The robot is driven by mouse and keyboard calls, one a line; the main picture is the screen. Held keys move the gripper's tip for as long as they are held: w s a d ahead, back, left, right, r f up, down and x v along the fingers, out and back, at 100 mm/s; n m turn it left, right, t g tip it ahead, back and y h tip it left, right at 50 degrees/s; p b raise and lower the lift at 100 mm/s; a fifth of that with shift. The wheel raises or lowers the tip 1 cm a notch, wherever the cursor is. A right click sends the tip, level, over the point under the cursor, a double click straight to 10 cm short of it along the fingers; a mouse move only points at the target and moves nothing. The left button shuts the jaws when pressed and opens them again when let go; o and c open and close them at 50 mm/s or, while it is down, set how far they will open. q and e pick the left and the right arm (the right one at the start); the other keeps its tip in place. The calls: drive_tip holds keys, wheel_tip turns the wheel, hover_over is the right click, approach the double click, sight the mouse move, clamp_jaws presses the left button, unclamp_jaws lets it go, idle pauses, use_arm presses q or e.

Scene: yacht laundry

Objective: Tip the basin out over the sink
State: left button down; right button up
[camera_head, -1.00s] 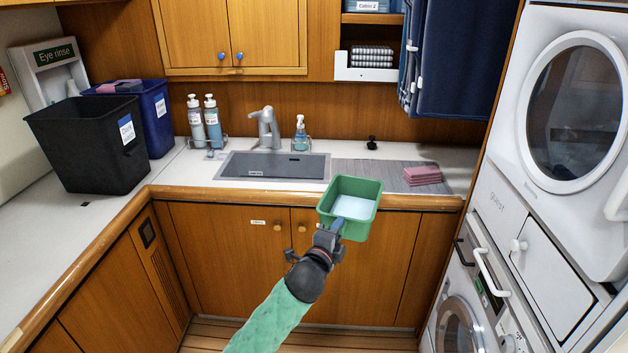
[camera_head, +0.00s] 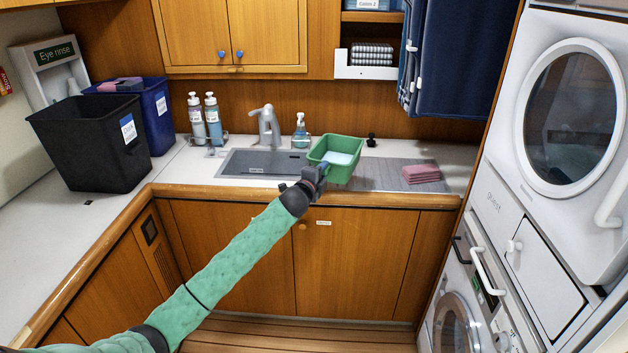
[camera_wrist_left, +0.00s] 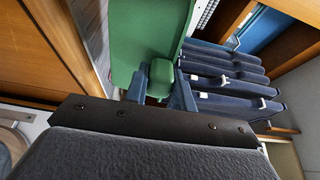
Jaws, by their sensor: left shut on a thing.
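The green basin (camera_head: 346,172) is upright, with pale blue-white liquid in it. It is above the counter, over the right end of the sink (camera_head: 262,164) and the left part of the drainboard. My left gripper (camera_head: 318,176) is shut on the basin's near side. In the left wrist view the basin (camera_wrist_left: 145,35) fills the upper middle, with its grip part between my fingers (camera_wrist_left: 160,86). The silver tap (camera_head: 266,126) stands behind the sink. My right gripper is not in view.
Pink folded cloths (camera_head: 421,174) lie on the drainboard at right. Two pump bottles (camera_head: 205,120) and a black bin (camera_head: 92,145) stand to the left. A dark blue cloth (camera_head: 458,60) hangs above right.

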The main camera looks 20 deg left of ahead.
use_arm(q)
drive_tip(key=w+a+f, duration=0.2)
drive_tip(key=a+f, duration=0.2)
drive_tip(key=f, duration=0.2)
drive_tip(key=shift+w, duration=0.25)
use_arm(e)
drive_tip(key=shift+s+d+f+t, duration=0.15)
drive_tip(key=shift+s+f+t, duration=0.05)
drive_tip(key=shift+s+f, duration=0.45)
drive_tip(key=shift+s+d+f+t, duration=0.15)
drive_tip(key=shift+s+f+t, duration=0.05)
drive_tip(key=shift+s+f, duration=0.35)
use_arm(q)
drive_tip(key=shift+a, duration=0.1)
